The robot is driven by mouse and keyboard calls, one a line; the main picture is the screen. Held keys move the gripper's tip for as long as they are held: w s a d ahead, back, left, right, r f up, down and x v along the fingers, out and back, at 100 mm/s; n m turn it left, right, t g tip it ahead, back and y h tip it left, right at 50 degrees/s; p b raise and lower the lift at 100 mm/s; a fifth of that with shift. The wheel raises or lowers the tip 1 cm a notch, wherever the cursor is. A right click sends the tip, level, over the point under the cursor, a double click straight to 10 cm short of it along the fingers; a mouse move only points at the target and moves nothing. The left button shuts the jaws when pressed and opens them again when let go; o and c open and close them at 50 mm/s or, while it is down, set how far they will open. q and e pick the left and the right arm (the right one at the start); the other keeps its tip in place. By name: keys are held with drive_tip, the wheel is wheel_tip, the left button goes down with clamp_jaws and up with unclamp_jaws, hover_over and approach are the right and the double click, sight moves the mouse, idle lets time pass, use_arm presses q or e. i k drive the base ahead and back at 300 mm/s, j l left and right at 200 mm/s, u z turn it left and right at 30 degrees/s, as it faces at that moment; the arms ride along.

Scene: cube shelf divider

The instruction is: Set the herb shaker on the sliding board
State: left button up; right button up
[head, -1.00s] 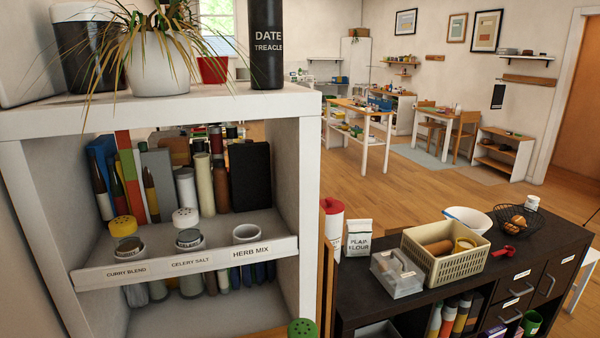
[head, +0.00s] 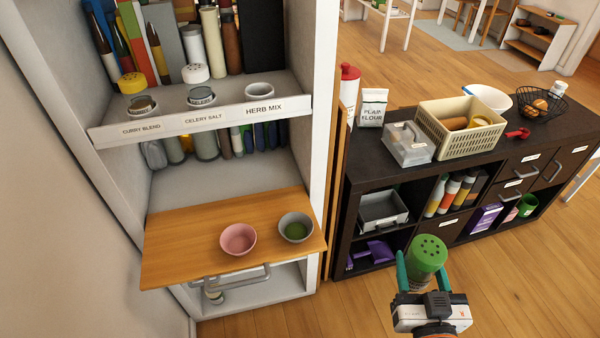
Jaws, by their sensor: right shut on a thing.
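The herb shaker (head: 427,254) has a green perforated top and is held upright in my right gripper (head: 424,270). The gripper's green fingers are shut on its sides, in front of the dark cabinet at the lower right. The wooden sliding board (head: 185,240) sticks out of the white shelf unit at the lower left. A pink bowl (head: 238,239) and a grey bowl with green contents (head: 295,227) stand on its right half. The board's left half is bare. The shaker is apart from the board, to its right. My left gripper is not in view.
Above the board, a labelled rack (head: 205,121) holds curry blend and celery salt shakers; its herb mix ring looks empty. A metal handle (head: 237,280) runs under the board's front.

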sight(160, 266)
drive_tip(key=i+u, duration=0.3)
drive_tip(key=i+l+u, duration=0.15)
drive_tip(key=i+u, duration=0.2)
drive_tip(key=u, duration=1.65)
